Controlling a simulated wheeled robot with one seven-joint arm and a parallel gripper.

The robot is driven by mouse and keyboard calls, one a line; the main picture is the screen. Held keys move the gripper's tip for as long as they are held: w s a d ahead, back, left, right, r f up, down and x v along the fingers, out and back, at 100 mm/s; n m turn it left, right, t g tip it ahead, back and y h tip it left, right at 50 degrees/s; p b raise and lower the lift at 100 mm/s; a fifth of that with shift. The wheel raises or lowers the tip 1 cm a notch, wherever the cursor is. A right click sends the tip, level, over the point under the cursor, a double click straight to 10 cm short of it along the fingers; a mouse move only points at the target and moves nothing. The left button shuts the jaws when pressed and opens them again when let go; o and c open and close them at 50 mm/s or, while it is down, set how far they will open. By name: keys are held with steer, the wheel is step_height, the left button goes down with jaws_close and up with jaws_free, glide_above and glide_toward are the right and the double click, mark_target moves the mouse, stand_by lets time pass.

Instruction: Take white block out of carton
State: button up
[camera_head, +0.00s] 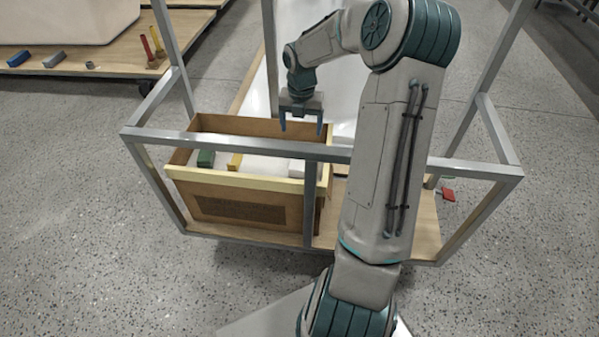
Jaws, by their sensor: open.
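The carton (245,199) is an open brown box with a pale rim, standing on a wooden cart deck in front of me. A white block (304,168) lies in its right part, partly hidden by the metal frame bar. My gripper (301,128) points down above the right back part of the carton, higher than the white block. Its two blue fingers are apart with nothing between them. A green block (206,158) and a yellow block (235,162) lie in the left part of the carton.
A grey metal frame (245,143) runs across the carton's front, with an upright (310,205) near its right end. A red piece (448,195) is at the deck's right edge. Another cart (100,60) with small parts stands at the far left.

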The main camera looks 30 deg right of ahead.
steer(key=b, duration=0.4)
glide_toward(300, 163)
steer(key=f, duration=0.2)
steer(key=w+f, duration=0.1)
steer(key=d+f, duration=0.1)
steer(key=f, duration=0.1)
steer(key=shift+w+f, duration=0.35)
step_height(300, 163, down, 5)
steer(key=b, duration=0.3)
steer(key=shift+b, duration=0.35)
steer(key=shift+r, duration=0.1)
steer(key=c, duration=1)
